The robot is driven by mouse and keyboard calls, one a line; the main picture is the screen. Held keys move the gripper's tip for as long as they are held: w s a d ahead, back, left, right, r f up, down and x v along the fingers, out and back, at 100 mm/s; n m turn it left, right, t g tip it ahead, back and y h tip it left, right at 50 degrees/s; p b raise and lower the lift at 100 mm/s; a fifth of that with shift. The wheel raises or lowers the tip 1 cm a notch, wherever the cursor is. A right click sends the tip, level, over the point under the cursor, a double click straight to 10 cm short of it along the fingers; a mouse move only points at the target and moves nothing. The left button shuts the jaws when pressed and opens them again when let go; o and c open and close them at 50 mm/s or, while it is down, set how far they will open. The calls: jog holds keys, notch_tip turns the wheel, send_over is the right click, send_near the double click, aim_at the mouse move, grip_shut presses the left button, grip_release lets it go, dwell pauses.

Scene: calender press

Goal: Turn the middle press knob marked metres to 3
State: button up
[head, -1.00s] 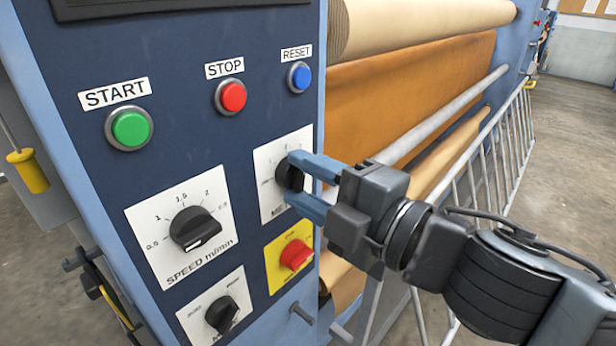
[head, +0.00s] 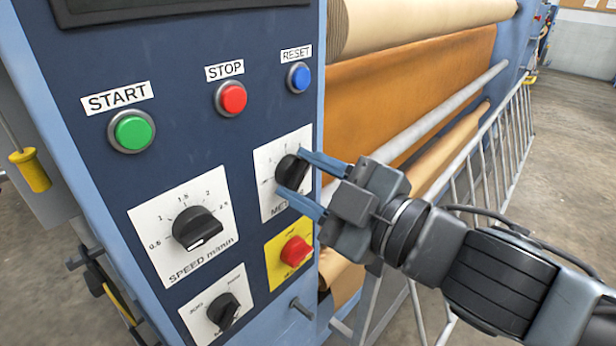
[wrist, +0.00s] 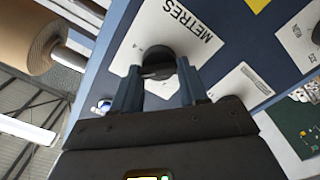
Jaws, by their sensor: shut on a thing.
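The metres knob (head: 288,172) is a black round knob on a white plate (head: 268,208) marked METRES, right of the speed knob. My gripper (head: 291,174) is shut on it, one blue-grey finger at its upper right and one at its lower left. The wrist view shows the knob (wrist: 160,52) between my two fingers, the word METRES on the plate beside it. The fingers hide part of the scale and lettering. I cannot read which number the knob points to.
The speed knob (head: 198,230) sits to the left and another black knob (head: 223,310) lower left. A red switch (head: 296,250) on yellow is just below my gripper. Green, red and blue buttons run above. A metal guard rail (head: 480,170) stands right, behind my arm.

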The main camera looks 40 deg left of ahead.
jog(key=shift+w+f, duration=0.1)
dwell(0.3)
jog(key=o, duration=1.1)
jog(key=shift+s+d+b, duration=0.2)
jog(key=shift+d+b, duration=0.2)
jog(key=shift+d, duration=1.55)
jog(key=shift+s+d+b, duration=0.15)
jog(key=shift+d+b, duration=0.25)
jog(key=shift+d, duration=1.55)
